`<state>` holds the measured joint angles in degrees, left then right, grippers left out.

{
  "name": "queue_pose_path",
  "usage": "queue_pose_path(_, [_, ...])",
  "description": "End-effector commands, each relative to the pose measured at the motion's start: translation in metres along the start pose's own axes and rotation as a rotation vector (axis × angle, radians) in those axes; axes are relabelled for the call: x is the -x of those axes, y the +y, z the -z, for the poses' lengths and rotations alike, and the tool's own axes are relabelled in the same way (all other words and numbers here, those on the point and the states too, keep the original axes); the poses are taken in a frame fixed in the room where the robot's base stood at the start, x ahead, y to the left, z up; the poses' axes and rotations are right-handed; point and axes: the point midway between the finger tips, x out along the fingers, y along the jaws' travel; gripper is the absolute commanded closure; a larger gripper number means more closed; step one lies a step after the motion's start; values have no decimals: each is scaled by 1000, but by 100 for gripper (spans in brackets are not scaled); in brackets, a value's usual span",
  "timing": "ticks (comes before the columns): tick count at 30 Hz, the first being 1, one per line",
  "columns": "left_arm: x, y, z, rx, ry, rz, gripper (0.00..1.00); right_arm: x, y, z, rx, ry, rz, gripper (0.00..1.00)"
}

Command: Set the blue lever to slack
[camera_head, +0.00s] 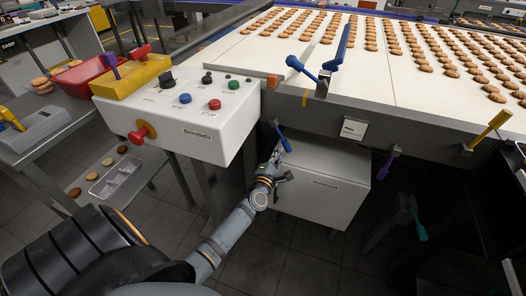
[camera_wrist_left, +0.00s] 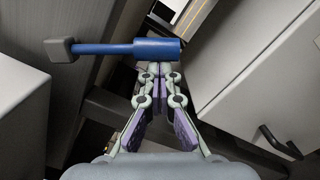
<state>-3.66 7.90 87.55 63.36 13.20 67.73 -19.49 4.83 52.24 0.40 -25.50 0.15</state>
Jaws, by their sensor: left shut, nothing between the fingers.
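A blue lever (camera_head: 284,140) sits low on the frame under the conveyor edge, between the control box and the white cabinet. In the left wrist view the blue lever (camera_wrist_left: 115,48) lies across the picture, with a grey square end at left and a thick blue grip at right. My left gripper (camera_head: 277,163) is just below this lever. In the left wrist view the left gripper (camera_wrist_left: 160,70) has its fingertips together, empty, right at the grip's lower edge; I cannot tell whether they touch it. Another blue lever (camera_head: 303,70) stands higher, on the conveyor edge. My right gripper is not in view.
The white control box (camera_head: 225,115) with buttons stands left of the arm. The white cabinet (camera_head: 318,185) is close at right. A purple lever (camera_head: 390,161), a yellow lever (camera_head: 492,127) and a teal lever (camera_head: 419,226) are further right. Biscuits cover the conveyor (camera_head: 345,95).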

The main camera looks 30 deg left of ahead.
Motion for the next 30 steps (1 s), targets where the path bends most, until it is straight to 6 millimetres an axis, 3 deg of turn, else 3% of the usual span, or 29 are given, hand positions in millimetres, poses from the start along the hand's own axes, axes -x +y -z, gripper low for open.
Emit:
queue_pose_path(11, [-2,-1,-43,361,-3,-19,100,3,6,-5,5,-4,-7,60])
queue_pose_path(18, [-4,6,-66,572,-3,-29,100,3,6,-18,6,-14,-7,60])
queue_pose_path(30, [-5,17,-90,808,-4,-42,100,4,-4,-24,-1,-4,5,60])
